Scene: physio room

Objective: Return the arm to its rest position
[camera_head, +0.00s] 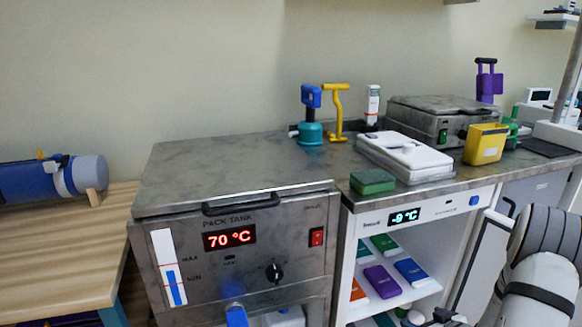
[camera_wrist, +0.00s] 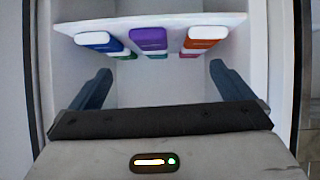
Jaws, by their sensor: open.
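My gripper (camera_wrist: 160,70) is open and empty in the wrist view, its two dark fingers spread wide apart. It faces the open white cold cabinet, which also shows in the head view (camera_head: 437,284). A blue pack (camera_wrist: 98,40), a purple pack (camera_wrist: 149,38) and an orange pack (camera_wrist: 204,36) lie on its shelf beyond the fingers, apart from them. My white and grey arm (camera_head: 545,275) shows at the lower right of the head view, in front of the cabinet's right side. The fingers are not clearly visible there.
The pack tank (camera_head: 240,268) reads 70 °C, its lid shut. A wooden table (camera_head: 55,262) with a blue roll is at left.

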